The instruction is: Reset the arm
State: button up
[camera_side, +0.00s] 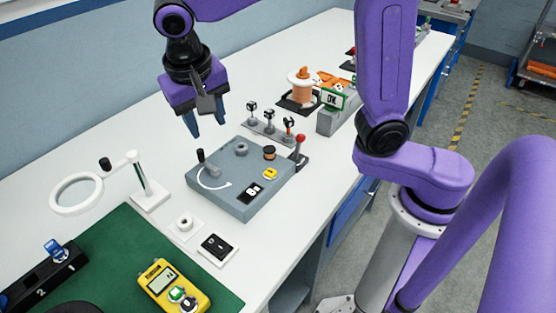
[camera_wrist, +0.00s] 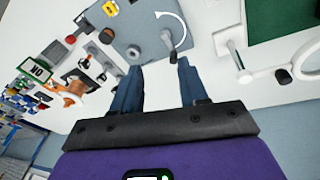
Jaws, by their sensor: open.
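My gripper (camera_side: 191,122) is above the white bench (camera_side: 115,125), behind the grey pulley box (camera_side: 243,190) in the side view. Its blue fingers point down and stand apart with nothing between them. In the wrist view my gripper (camera_wrist: 160,85) shows two spread fingers, and the grey box (camera_wrist: 140,28) lies beyond their tips. The box carries a black-knobbed crank (camera_side: 203,160), a grey pulley (camera_side: 241,148), a dark and copper spool (camera_side: 269,153), a yellow label and a red-knobbed lever (camera_side: 300,139). My gripper appears clear of the box.
A ring magnifier lamp (camera_side: 77,193) stands at left. A yellow meter (camera_side: 173,287) lies on a green mat (camera_side: 115,250) in front. Several small posts (camera_side: 268,120), an orange spool (camera_side: 301,85) and an "OK" display (camera_side: 332,99) stand behind the box. Bare bench lies at back left.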

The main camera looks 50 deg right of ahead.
jog(key=s+d+f+n+y, duration=0.1)
jog(key=s+d+f+n, duration=0.2)
jog(key=s+d+n, duration=0.4)
jog(key=s+d+f+n+g+y, duration=0.1)
jog(key=s+d+f+n, duration=0.2)
jog(key=s+d+n, duration=0.5)
jog(key=s+n, duration=0.1)
jog(key=s, duration=0.6)
jog(key=shift+d+f+y, duration=0.15)
jog(key=shift+d+y, duration=0.15)
dwell(1.6)
